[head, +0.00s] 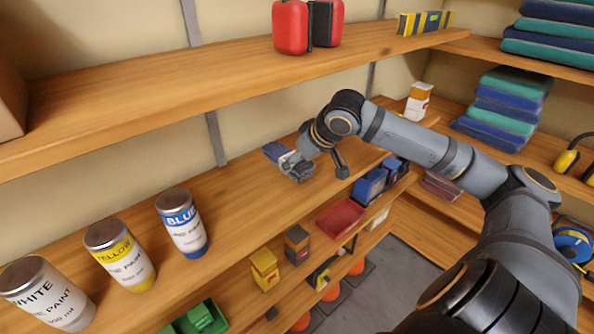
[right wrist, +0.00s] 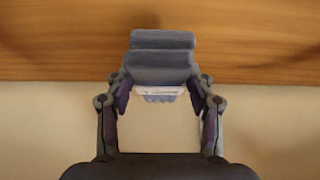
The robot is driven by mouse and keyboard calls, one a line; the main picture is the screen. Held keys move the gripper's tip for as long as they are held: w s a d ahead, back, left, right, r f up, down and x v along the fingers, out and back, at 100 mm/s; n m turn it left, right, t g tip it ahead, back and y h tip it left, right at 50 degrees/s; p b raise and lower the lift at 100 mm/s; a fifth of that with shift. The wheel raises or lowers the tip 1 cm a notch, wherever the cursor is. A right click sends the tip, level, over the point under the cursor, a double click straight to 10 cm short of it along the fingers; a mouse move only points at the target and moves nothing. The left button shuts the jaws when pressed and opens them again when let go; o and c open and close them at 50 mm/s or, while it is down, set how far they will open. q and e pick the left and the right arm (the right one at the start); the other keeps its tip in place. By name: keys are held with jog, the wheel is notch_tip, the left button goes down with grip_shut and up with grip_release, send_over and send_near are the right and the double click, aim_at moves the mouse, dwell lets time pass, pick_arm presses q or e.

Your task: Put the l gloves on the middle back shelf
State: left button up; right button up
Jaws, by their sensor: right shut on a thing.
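A folded grey-blue pair of gloves (head: 296,169) with a pale band is held in my right gripper (head: 291,158). In the right wrist view the gloves (right wrist: 162,60) sit between the two fingers of the right gripper (right wrist: 160,92), with wood beyond them. The gloves appear just over the middle back shelf (head: 235,190); I cannot tell whether they touch it. The label's writing is too small to read. My left gripper is not in view.
White (head: 48,293), yellow (head: 120,256) and blue (head: 183,223) paint cans stand on the middle shelf's left part. The board between the blue can and the gloves is clear. An upper shelf (head: 200,82) overhangs it, bearing red canisters (head: 291,27). Bins and boxes fill the lower shelf.

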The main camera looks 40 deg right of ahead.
notch_tip(320, 180, down, 3)
jog(key=shift+w+r+p, duration=0.1)
jog(key=shift+r+p, duration=0.1)
jog(key=shift+p, duration=0.25)
jog(key=shift+f, duration=0.15)
jog(key=shift+w+f, duration=0.1)
jog(key=shift+f, duration=0.1)
jog(key=shift+f, duration=0.15)
jog(key=o, duration=1.2)
jog(key=shift+c, duration=0.2)
